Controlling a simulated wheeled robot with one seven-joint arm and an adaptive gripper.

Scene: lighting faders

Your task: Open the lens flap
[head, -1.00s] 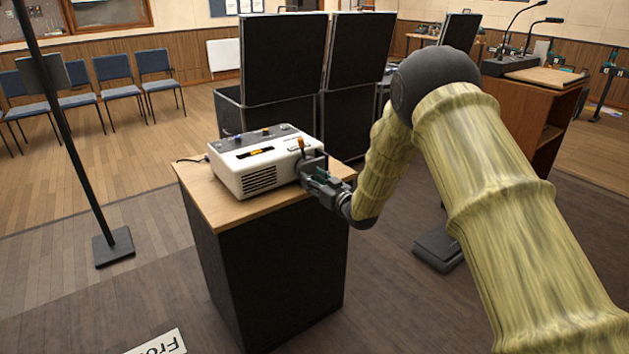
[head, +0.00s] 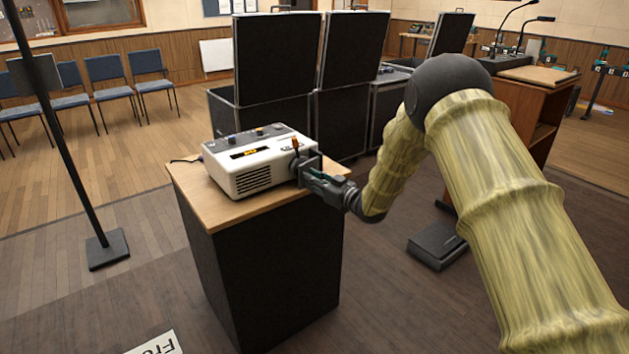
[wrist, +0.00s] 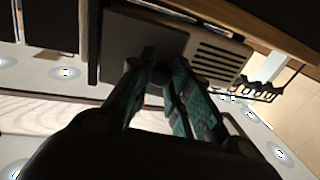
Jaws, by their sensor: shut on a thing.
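A cream projector (head: 252,178) with a dark grey top stands on a wooden-topped stand. Its lens flap (head: 314,162) is a dark square plate at the projector's right end, standing a little out from the body. A dark round lens part shows between flap and body. My gripper (head: 307,176) is at the flap's outer face. In the wrist view the flap (wrist: 120,40) is a grey plate beside the slotted projector body (wrist: 218,60). The teal fingers of my gripper (wrist: 158,68) close on a small dark part at the flap, mostly hidden between the tips.
The stand's wooden top (head: 215,212) has bare room in front of the projector. Black open cases (head: 277,60) stand close behind it. A thin black pole (head: 70,140) is at left, and a wooden lectern (head: 520,115) is at right. Floor right of the stand is partly clear.

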